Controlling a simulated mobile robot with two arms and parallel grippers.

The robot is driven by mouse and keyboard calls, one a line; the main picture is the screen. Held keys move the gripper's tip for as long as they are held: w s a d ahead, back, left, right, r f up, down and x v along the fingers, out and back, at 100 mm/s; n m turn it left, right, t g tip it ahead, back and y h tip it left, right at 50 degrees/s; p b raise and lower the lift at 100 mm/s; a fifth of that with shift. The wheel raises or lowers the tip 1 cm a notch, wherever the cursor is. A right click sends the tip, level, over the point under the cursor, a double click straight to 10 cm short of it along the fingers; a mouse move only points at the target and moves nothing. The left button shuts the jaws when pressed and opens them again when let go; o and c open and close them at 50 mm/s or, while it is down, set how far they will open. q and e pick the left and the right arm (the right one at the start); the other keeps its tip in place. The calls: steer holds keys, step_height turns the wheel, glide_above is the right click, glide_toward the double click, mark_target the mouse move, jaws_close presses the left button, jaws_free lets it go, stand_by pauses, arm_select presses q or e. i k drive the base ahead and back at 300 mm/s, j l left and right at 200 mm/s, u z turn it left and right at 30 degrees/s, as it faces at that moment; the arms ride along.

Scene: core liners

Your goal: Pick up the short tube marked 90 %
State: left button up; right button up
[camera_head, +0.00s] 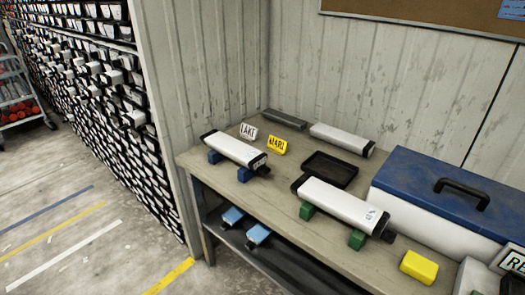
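A white tube (341,204) with black end caps lies on green blocks (357,239) near the front of the bench; small dark marks near its right end are too small to read. A second white tube (235,148) with black ends lies on blue blocks (244,174) at the left; it has a dark mark near its right end, also unreadable. A third, pale tube (340,137) with a dark right end lies at the back. I cannot tell which is marked 90 %. Neither of my grippers is in view.
The bench (290,207) also holds a black tray (329,170), a grey bar (284,119), LAKE (249,131) and MARL (277,145) signs, a blue-lidded box (430,185) and a yellow block (419,266). Blue items (257,235) lie on the lower shelf. Floor at left is mostly clear.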

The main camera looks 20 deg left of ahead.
mark_target(254, 160)
steer(key=j+z, duration=1.15)
steer(key=z, duration=0.2)
